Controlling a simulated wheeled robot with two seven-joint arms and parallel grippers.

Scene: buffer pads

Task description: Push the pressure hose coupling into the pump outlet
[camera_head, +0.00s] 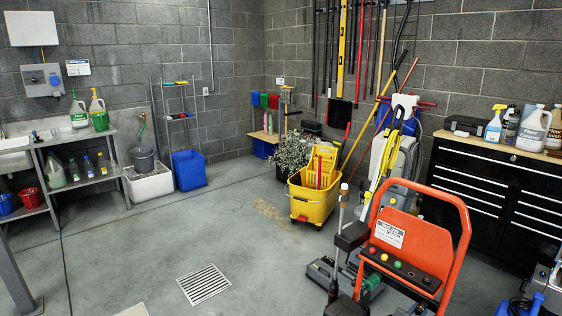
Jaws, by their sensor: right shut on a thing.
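The orange-framed washer (455,205) stands upright in the right foreground, with a panel of coloured knobs and a dark green part (373,283) low behind its frame. Its pump outlet cannot be made out. My right gripper (534,293) seems to be the grey metal form at the bottom right corner, cut off by the frame edge. It is shut, beside a blue hose-like part (515,306), to the right of the washer. The coupling at the jaws is too small and cut off to show clearly. My left gripper is not in view.
A black tool cabinet (484,190) with bottles on top stands behind at the right. A yellow mop bucket (313,204) stands behind the washer. A lance (342,212) rises at the washer's left side. The floor (130,250) at left is largely clear around a drain grate (204,284).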

